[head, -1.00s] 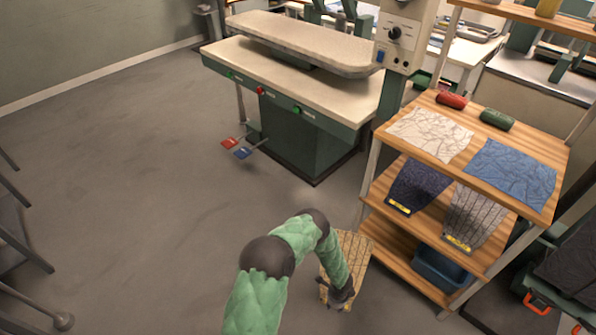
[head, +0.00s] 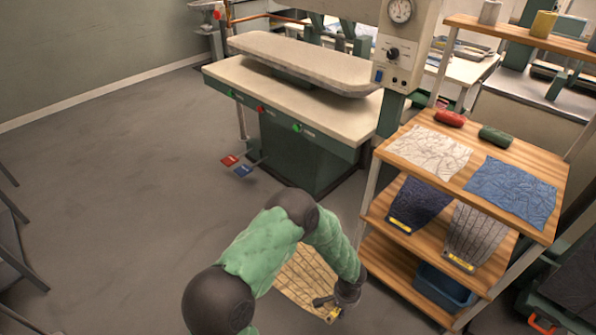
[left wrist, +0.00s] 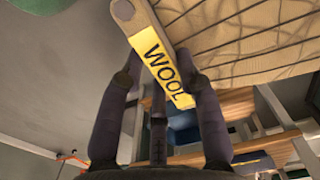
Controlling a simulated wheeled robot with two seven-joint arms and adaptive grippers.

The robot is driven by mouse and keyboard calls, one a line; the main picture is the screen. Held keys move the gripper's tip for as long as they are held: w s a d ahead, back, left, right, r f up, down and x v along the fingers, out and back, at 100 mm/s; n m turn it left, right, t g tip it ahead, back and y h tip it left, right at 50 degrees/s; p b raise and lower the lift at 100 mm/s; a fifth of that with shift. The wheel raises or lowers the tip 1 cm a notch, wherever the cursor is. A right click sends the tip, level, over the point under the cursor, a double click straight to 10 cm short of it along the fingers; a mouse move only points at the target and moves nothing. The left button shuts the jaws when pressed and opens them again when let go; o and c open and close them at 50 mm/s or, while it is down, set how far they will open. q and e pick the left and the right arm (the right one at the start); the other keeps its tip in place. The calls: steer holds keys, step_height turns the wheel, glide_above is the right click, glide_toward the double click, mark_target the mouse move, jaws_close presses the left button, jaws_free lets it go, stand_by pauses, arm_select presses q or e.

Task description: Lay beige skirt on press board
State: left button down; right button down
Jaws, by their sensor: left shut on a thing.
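The beige skirt (head: 305,277), with dark lines on it, hangs from my left gripper (head: 338,300) in the lower middle of the head view. My left arm hides part of it. In the left wrist view the gripper (left wrist: 160,68) is shut on the skirt's edge strip, where a yellow label (left wrist: 160,66) reads WOOL; the skirt cloth (left wrist: 245,40) spreads to the upper right. The pale padded press board (head: 300,62) is bare, at the back above a wider pale table. The gripper is well in front of it. My right gripper is out of view.
A wooden shelf rack (head: 400,158) stands at the right, bearing a white cloth (head: 430,152), a blue cloth (head: 510,192), folded dark and grey garments, and a blue bin (head: 445,285). Red and blue pedals (head: 237,166) stick out below the press.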

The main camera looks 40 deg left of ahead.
arm_select(q)
step_height(320, 180, up, 3)
steer(key=shift+f+n, duration=0.1)
steer(key=shift+n, duration=0.6)
steer(key=shift+f, duration=0.1)
